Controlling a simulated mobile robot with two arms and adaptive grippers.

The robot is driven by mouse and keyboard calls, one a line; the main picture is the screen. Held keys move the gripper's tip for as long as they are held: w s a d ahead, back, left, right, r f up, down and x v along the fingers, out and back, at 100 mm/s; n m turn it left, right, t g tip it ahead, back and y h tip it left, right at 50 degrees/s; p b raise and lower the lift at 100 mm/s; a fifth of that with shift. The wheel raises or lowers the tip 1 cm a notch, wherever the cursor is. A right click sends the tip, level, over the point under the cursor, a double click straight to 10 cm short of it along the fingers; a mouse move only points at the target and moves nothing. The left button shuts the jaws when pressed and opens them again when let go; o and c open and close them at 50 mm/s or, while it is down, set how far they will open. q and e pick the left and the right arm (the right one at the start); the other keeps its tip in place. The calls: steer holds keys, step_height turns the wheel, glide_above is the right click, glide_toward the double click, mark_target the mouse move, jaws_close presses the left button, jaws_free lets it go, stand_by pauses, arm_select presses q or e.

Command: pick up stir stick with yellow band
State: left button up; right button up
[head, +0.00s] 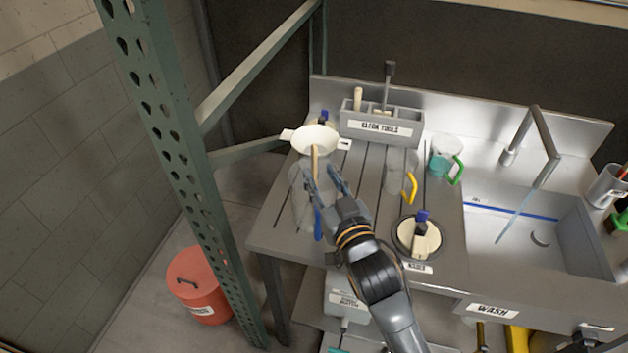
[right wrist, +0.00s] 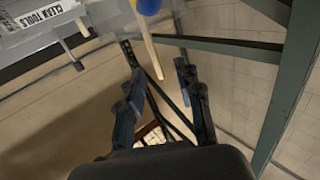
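A pale wooden stir stick (head: 315,163) stands in or by the white funnel (head: 316,138) on top of a clear jug (head: 303,197) at the left of the bench. In the right wrist view a pale stick (right wrist: 151,45) runs toward the gap between my fingertips, with blue and yellow parts at its top edge; I cannot tell whether the yellow is a band on it. My right gripper (head: 323,182) is open beside the jug, its fingers close to the stick; the right wrist view (right wrist: 160,72) shows nothing clamped. My left gripper is out of view.
A grey clean tools holder (head: 380,127) stands at the back. Jugs with a yellow handle (head: 410,188) and a green handle (head: 456,170) stand to the right, before the sink (head: 540,237). A green post (head: 185,150) rises at left, near a red bin (head: 198,284).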

mark_target(316, 158)
steer(key=shift+x, duration=0.75)
steer(key=x, duration=0.1)
steer(key=p+x, duration=0.1)
steer(key=x, duration=0.1)
steer(key=p+x, duration=0.1)
steer(key=x, duration=0.1)
steer(key=shift+w+d+r, duration=0.1)
steer(key=shift+d+r, duration=0.2)
steer(key=shift+d, duration=0.05)
steer(key=shift+w+a, duration=0.1)
steer(key=shift+w, duration=0.05)
jaws_close()
